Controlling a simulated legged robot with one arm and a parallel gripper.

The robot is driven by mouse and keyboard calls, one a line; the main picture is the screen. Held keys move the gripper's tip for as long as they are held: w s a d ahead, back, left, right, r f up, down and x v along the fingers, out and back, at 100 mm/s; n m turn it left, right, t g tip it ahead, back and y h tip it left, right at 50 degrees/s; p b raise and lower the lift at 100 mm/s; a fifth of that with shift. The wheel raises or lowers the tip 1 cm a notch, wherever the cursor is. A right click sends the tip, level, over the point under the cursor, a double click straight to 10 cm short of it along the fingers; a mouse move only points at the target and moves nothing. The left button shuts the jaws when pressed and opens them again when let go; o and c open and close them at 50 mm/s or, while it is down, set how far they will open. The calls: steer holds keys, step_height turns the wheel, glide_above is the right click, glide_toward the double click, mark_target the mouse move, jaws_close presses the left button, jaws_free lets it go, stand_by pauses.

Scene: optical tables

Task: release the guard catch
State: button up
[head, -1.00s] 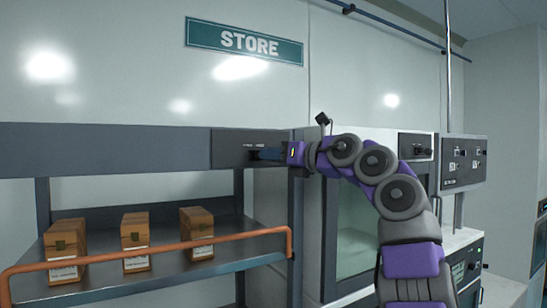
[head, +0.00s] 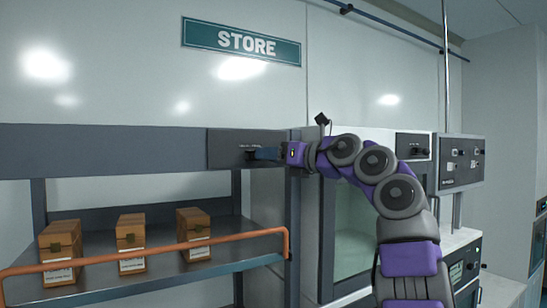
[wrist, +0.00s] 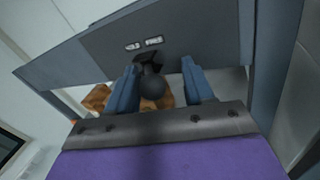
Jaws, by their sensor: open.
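A dark plate (head: 225,147) is set in the right end of the grey beam over the shelf. In the wrist view a black round knob (wrist: 152,88) stands out from this plate (wrist: 205,30), below two small pale labels; it looks like the catch. My gripper (head: 257,154) is in front of the plate. Its blue fingers, seen in the wrist view (wrist: 160,66), are open, one on each side of the knob, with a visible gap on the right. I cannot tell whether the left finger touches it. In the head view the gripper hides the knob.
An orange guard rail (head: 150,255) runs along the front of the shelf (head: 205,267), which holds three brown boxes (head: 131,240). A post (head: 296,245) stands right of the shelf, beside a glass-fronted cabinet (head: 352,235). A switch box (head: 461,160) hangs farther right.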

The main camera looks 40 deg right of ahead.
steer(key=shift+s+a, duration=0.1)
steer(key=shift+s, duration=0.15)
steer(key=s+d+b, duration=0.2)
steer(key=s, duration=1.4)
steer(key=shift+s+b, duration=0.35)
steer(key=shift+b, duration=0.05)
steer(key=shift+d, duration=0.2)
